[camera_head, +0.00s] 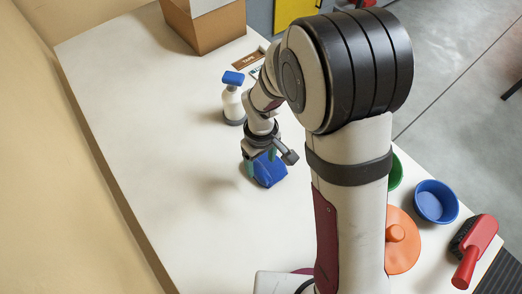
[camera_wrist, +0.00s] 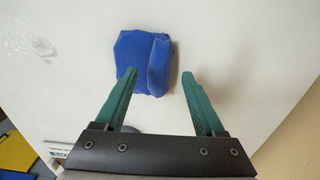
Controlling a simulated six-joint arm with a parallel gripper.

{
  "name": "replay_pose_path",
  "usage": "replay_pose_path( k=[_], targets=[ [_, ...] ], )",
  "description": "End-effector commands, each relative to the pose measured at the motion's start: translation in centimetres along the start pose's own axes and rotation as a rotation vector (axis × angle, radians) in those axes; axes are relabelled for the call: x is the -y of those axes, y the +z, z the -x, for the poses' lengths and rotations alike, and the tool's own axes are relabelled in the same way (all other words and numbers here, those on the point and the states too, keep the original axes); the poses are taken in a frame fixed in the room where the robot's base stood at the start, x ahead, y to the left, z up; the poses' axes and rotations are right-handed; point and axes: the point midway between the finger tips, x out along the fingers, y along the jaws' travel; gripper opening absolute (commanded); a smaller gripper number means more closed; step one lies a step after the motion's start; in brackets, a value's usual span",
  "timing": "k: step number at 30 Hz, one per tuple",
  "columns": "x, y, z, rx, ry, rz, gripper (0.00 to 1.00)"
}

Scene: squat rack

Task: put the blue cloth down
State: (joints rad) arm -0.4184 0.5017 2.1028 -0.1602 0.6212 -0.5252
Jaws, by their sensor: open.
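The blue cloth (camera_head: 269,171) lies folded on the white table, just below my gripper, and partly hidden by it in the head view. In the wrist view the cloth (camera_wrist: 140,58) lies beyond the green fingertips. Its fold overlaps the gap between them, and the left fingertip covers part of its lower edge. My gripper (camera_wrist: 159,75) is open, with clear space between its fingers. It points down at the table in the head view (camera_head: 260,166). I cannot tell whether a finger touches the cloth.
A white spray bottle (camera_head: 233,106) with a blue top stands close behind the gripper. A cardboard box (camera_head: 212,28) is at the back. A blue bowl (camera_head: 436,202), orange lid (camera_head: 401,249) and red brush (camera_head: 474,249) are at the right. The table's left side is clear.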

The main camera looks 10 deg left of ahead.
Motion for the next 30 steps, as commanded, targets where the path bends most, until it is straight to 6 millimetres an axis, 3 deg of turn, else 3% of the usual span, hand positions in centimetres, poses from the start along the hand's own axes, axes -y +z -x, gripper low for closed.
replay_pose_path(
  k=[3,7,15,17,20,24,27,30],
  targets=[
    [-0.1,-0.1,3.4,-0.007,0.002,0.000,0.71],
    [0.0,-0.1,6.3,-0.004,0.001,0.000,0.71],
    [0.0,0.1,8.1,0.000,-0.001,-0.004,0.71],
    [-0.2,1.0,8.8,-0.003,-0.005,-0.056,0.71],
    [-0.6,5.7,12.1,-0.011,-0.030,-0.324,0.71],
    [1.6,14.4,15.6,-0.011,-0.096,-0.834,0.71],
    [3.9,18.3,16.1,-0.008,-0.141,-1.108,0.71],
    [5.3,20.0,16.1,-0.002,-0.167,-1.246,0.71]
  ],
)
